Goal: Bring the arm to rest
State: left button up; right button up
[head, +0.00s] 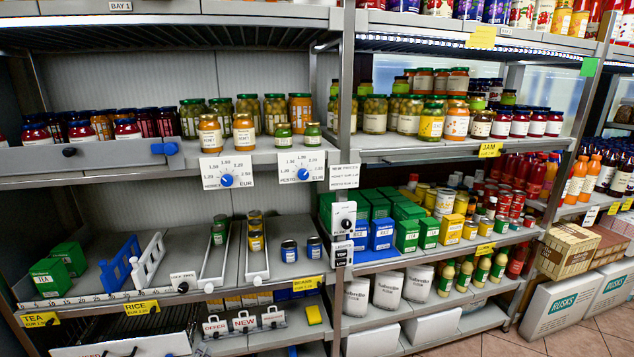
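Neither of my grippers can be made out in the head view, and no arm of mine clearly shows. The view takes in grocery shelving with a left bay and a right bay. The middle left shelf (95,177) carries jars, and the lower left shelf (180,262) carries tea boxes, dividers and trays.
Honey jars (209,134) stand near the front edge above price dials (227,180). Green tea boxes (48,277), a blue divider (119,262) and a white divider (148,262) stand lower left. A Rusks carton (563,308) is on the floor at right. Tiled floor (480,345) shows at bottom right.

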pick_arm(q)
jog(key=s+d+f+m+g+h+p, duration=0.1)
jog(key=s+d+f+m+g+p, duration=0.3)
jog(key=s+f, duration=0.6)
jog(key=s+d+f+m+g+h+p, duration=0.1)
jog(key=s+d+f+m+g+p, duration=0.2)
jog(key=s+d+f+p, duration=0.55)
jog(key=s+f+m+g+p, duration=0.2)
jog(key=s+m+g, duration=0.1)
jog(key=s, duration=1.4)
jog(key=s+a+f+m+g+p, duration=0.1)
jog(key=s+f+m+g+p, duration=0.2)
jog(key=s, duration=1.5)
jog(key=shift+a+m+p, duration=0.25)
jog(key=shift+m+p, duration=0.05)
jog(key=shift+m, duration=0.1)
pick_arm(e)
jog(key=s+r+g, duration=0.1)
jog(key=s+r, duration=1.1)
jog(key=r, duration=0.1)
jog(key=shift+s+d, duration=0.2)
jog(key=shift+s, duration=0.15)
jog(key=shift+w+r, duration=0.1)
